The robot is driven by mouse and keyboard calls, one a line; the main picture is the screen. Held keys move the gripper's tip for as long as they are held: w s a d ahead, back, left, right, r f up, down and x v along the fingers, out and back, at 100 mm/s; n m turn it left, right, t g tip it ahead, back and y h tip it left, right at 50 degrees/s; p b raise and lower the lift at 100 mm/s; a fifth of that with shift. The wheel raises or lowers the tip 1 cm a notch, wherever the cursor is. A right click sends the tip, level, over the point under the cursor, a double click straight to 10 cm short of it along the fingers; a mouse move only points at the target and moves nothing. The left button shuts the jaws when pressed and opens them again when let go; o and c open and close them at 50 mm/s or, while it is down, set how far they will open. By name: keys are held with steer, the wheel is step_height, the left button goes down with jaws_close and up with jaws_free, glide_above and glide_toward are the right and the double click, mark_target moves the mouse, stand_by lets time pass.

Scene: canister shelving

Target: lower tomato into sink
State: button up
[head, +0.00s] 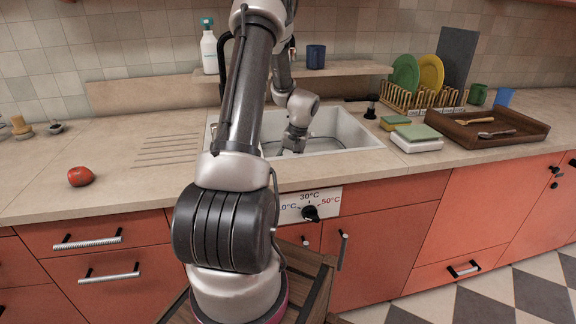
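A red tomato (80,176) lies on the counter at the left, close to the front edge and well apart from my gripper. The white sink (350,139) is set into the counter in the middle, partly hidden behind my arm. My gripper (291,150) points down over the sink basin. It is small and dark at this distance, so I cannot tell whether its fingers are open or shut. I see nothing red at its fingers.
A white bottle (209,52) and a blue mug (316,56) stand on the ledge behind the sink. Sponges (417,133), a wooden tray (488,127) and a dish rack (425,98) with plates are at the right. The counter between tomato and sink is clear.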

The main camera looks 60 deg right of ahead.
steer(key=shift+f, duration=0.45)
stand_by(0.3)
steer(key=o, duration=1.1)
steer(key=shift+o, duration=0.2)
steer(key=shift+r, duration=0.1)
